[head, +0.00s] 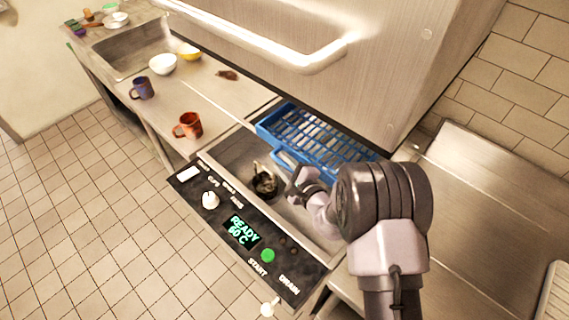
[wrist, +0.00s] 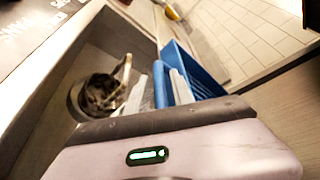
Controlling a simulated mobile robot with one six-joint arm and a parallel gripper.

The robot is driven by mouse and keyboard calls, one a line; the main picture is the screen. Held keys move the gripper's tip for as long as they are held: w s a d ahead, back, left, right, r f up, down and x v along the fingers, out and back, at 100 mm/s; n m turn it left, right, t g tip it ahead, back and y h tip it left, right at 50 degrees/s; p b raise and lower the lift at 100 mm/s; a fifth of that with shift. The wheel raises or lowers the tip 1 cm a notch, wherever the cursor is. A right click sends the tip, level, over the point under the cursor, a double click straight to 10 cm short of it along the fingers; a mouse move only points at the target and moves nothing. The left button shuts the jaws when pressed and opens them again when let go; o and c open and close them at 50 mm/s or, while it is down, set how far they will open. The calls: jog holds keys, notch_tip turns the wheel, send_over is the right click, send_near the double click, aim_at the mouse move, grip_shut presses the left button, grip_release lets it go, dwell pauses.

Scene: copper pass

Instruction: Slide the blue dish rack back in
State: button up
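The blue dish rack (head: 318,138) is a shallow open grid crate. It sticks out from under the raised steel hood, over the back of the sunken basin, and its far part is hidden by the hood. A raised blue handle loop (head: 284,160) is on its front side. My gripper (head: 298,182) is at the rack's front edge, close to the handle; whether it touches cannot be told. In the wrist view the rack (wrist: 199,75) and its handle (wrist: 181,87) show just beyond my gripper's housing.
A dark round strainer (head: 265,184) sits in the basin (head: 232,160). The control panel (head: 240,232) reads READY 60 C. The hood's bar handle (head: 300,62) hangs above. A red mug (head: 188,125), blue mug (head: 142,88) and bowls stand left. The right counter (head: 480,200) is clear.

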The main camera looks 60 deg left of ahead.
jog(key=shift+o, duration=0.3)
jog(key=p+v, duration=0.2)
jog(key=v, duration=1.5)
jog(key=shift+d+r, duration=0.15)
jog(key=shift+r, duration=0.05)
